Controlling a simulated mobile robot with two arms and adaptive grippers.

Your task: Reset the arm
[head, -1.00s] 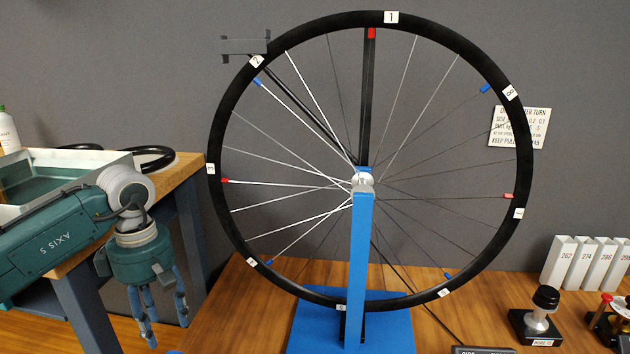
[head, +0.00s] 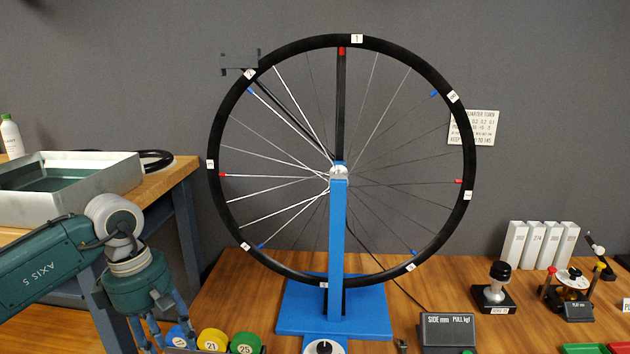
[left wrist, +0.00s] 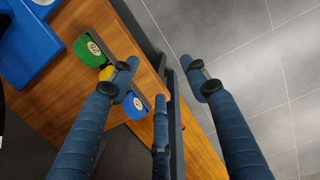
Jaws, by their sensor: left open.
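My left arm comes in from the left in the head view. Its left gripper (head: 168,335) points down, with its fingers apart and nothing between them. It hangs in front of the gap beside the workbench, just left of several coloured round pieces. In the left wrist view the blue fingers (left wrist: 160,88) are spread, with the bench edge and grey floor behind them. My right gripper is not in view.
A spoked wheel (head: 464,150) stands on a blue stand (head: 338,260) on the wooden workbench (head: 235,290). A metal tray (head: 70,210) sits on the left table. A gauge box (head: 447,330), black-knobbed tool (head: 498,280) and white blocks (head: 515,245) stand to the right.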

